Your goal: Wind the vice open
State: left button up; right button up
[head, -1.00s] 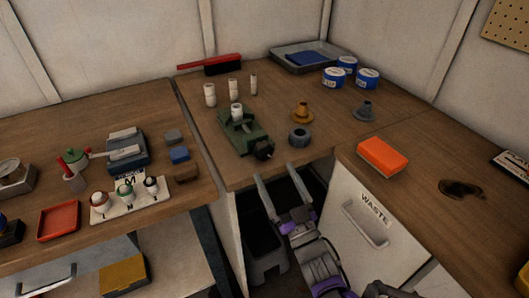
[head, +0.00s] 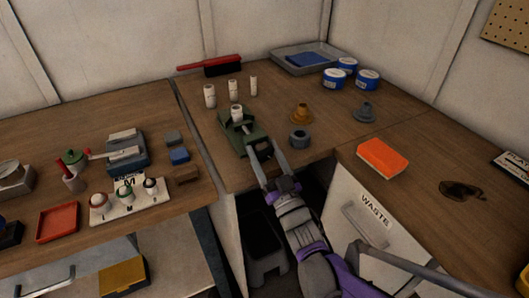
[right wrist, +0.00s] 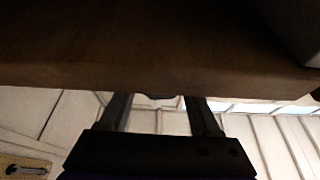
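The green vice (head: 236,138) stands near the front edge of the workbench in the head view, with a white cylinder (head: 236,113) upright at its jaws. Its dark winding knob (head: 264,152) faces the front and is partly covered by my gripper. My right gripper (head: 261,147) is open, with one finger on each side of the knob. Whether the fingers touch it I cannot tell. In the right wrist view the two fingers (right wrist: 158,98) are apart, reaching up to the dark wood; a small dark shape shows between the tips. My left gripper is not in view.
A grey ring (head: 299,138), a brown funnel-like part (head: 301,114) and a grey one (head: 364,112) stand right of the vice. White cylinders (head: 233,88) stand behind it. An orange block (head: 381,156) lies on the right bench. The WASTE bin front (head: 360,210) is below.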

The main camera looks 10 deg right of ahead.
jog(key=c, duration=0.8)
jog(key=shift+n+y, duration=0.5)
jog(key=shift+n, duration=0.8)
jog(key=o, duration=1.4)
jog(key=v, duration=1.1)
jog(key=shift+d+r, duration=0.1)
jog(key=shift+r, duration=0.1)
